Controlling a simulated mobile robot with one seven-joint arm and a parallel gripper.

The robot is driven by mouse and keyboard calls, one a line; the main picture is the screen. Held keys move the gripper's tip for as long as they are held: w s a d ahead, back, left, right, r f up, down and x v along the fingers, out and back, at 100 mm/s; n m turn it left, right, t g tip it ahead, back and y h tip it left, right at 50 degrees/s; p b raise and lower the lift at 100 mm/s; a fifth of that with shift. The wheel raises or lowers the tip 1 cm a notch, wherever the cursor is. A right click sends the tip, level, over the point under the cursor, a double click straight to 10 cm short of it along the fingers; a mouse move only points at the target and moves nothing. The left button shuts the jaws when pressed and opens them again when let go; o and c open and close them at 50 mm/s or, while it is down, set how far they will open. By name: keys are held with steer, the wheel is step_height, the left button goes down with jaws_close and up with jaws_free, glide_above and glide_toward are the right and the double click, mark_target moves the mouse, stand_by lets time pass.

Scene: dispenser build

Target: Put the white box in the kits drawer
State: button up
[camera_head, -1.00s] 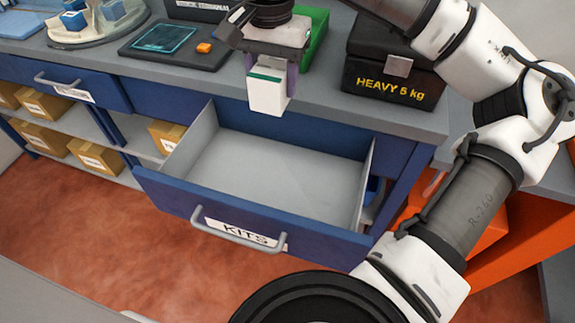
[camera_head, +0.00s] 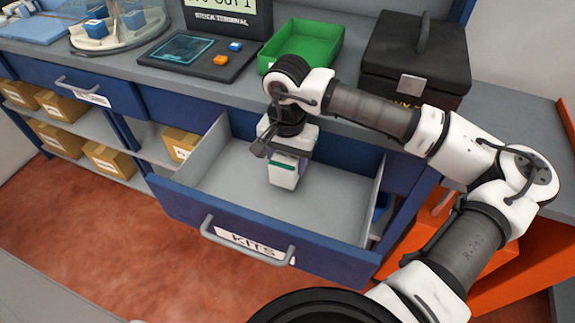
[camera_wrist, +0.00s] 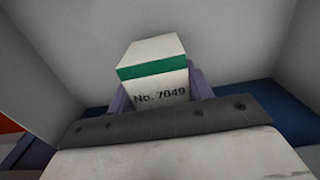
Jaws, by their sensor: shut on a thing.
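The white box (camera_head: 283,174) has a green band, and in the wrist view the box (camera_wrist: 155,70) reads "No. 7049". My gripper (camera_head: 286,160) is shut on it, with purple fingers at its sides. It holds the box upright inside the open kits drawer (camera_head: 236,239), over the middle of the grey interior. The drawer is pulled out and its front carries a "KITS" label and a bar handle. I cannot tell whether the box touches the drawer floor. The drawer looks otherwise empty.
A green bin (camera_head: 303,48), a black heavy case (camera_head: 414,62) and a stock terminal (camera_head: 205,48) stand on the counter behind. My arm passes in front of the case. Cardboard boxes (camera_head: 108,158) sit on shelves at left. The drawer floor around the box is clear.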

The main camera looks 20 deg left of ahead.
steer(key=shift+f, duration=1.15)
steer(key=shift+f, duration=0.2)
steer(key=o, duration=1.2)
steer(key=shift+r, duration=0.1)
step_height(320, 180, up, 12)
steer(key=shift+r, duration=0.15)
